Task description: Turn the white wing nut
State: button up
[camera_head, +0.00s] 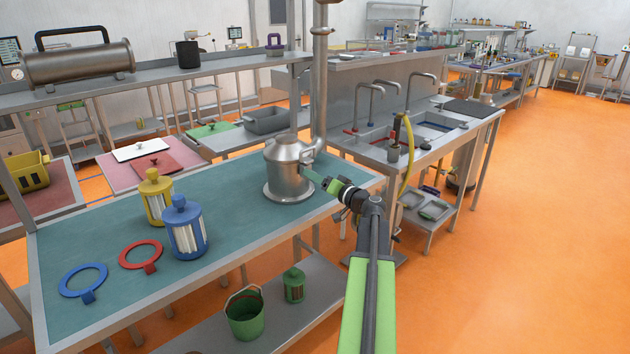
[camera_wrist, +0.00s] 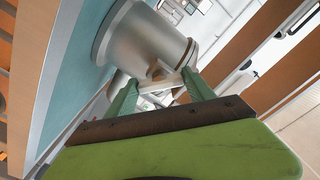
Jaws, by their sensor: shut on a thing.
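A steel housing (camera_head: 290,168) with a round flange base stands on the teal table top, below a vertical pipe. My gripper (camera_head: 312,174) reaches in from the right, its green fingers against the right side of the housing. The wrist view shows the steel housing (camera_wrist: 140,45) above the fingers and a pale, white part, the wing nut (camera_wrist: 164,92), between the two green fingertips. My gripper (camera_wrist: 160,86) is shut on it. The fingers hide the wing nut in the head view, and its exact turn angle cannot be told.
A green bucket (camera_head: 245,316) stands on the shelf below. A sink bench (camera_head: 420,130) is behind right.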

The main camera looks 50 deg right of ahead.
jog(key=o, duration=1.4)
jog(key=s, duration=0.5)
jog(key=s+a, duration=0.1)
jog(key=s, duration=1.1)
jog(key=shift+s+a, duration=0.15)
jog(key=shift+a, duration=0.05)
jog(key=shift+c, duration=0.3)
